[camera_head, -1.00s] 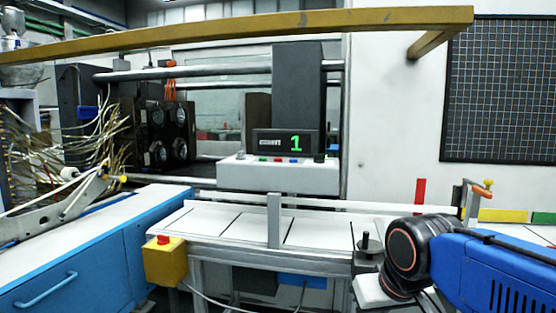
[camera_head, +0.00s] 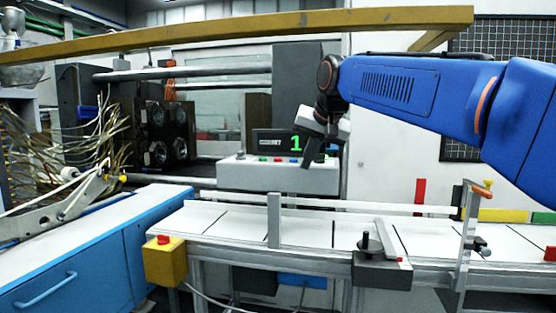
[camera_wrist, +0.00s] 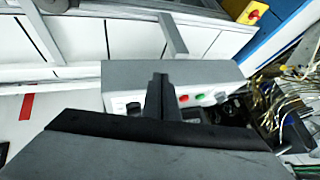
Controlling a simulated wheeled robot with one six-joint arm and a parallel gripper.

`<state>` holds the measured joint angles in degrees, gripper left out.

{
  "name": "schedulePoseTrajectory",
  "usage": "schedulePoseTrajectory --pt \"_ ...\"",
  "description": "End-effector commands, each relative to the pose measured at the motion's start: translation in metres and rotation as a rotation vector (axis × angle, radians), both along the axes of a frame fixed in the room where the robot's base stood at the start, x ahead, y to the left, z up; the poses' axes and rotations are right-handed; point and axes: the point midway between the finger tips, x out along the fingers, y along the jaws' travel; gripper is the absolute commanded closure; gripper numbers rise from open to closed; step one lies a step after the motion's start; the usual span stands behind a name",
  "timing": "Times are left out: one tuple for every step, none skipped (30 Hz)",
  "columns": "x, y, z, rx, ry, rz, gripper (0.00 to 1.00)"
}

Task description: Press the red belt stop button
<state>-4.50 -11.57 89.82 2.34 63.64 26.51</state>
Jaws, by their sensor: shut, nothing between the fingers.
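A red mushroom button (camera_head: 163,239) sits on top of a yellow box (camera_head: 166,263) at the front left end of the belt (camera_head: 250,222). It shows small at the upper right of the wrist view (camera_wrist: 254,14). My gripper (camera_head: 308,160) is shut and empty, pointing down in front of the grey control box (camera_head: 278,177), well to the right of and above the yellow box. In the wrist view my closed fingers (camera_wrist: 158,92) cover part of that control box. Nothing touches the red button.
The control box carries small coloured buttons below a display (camera_head: 284,143) showing a green 1. A grey upright post (camera_head: 274,220) stands at the belt's front edge. A yellow beam (camera_head: 240,28) crosses overhead. A blue cabinet (camera_head: 75,260) stands left of the yellow box.

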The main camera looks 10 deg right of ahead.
Motion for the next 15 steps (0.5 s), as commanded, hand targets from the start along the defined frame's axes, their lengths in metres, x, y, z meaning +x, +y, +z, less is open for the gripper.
schedulePoseTrajectory --pt "0.016 0.004 0.011 0.014 -0.008 -0.010 1.00" --pt "0.024 0.006 0.018 0.023 -0.015 -0.017 1.00" --pt "0.035 0.009 0.026 0.035 -0.022 -0.026 1.00" --pt "0.042 0.011 0.033 0.044 -0.027 -0.033 1.00" --pt "0.050 0.013 0.038 0.053 -0.032 -0.040 1.00" --pt "0.061 0.016 0.046 0.066 -0.038 -0.049 1.00" --pt "0.068 0.018 0.052 0.075 -0.043 -0.055 1.00" --pt "0.076 0.020 0.058 0.085 -0.049 -0.062 1.00" --pt "0.086 0.023 0.065 0.097 -0.056 -0.070 1.00" --pt "0.093 0.025 0.071 0.107 -0.061 -0.076 1.00" --pt "0.100 0.028 0.075 0.115 -0.066 -0.083 1.00" --pt "0.109 0.030 0.081 0.127 -0.071 -0.090 1.00" --pt "0.115 0.032 0.085 0.136 -0.075 -0.096 1.00" --pt "0.120 0.034 0.090 0.143 -0.080 -0.101 1.00" --pt "0.127 0.036 0.094 0.152 -0.083 -0.106 1.00"
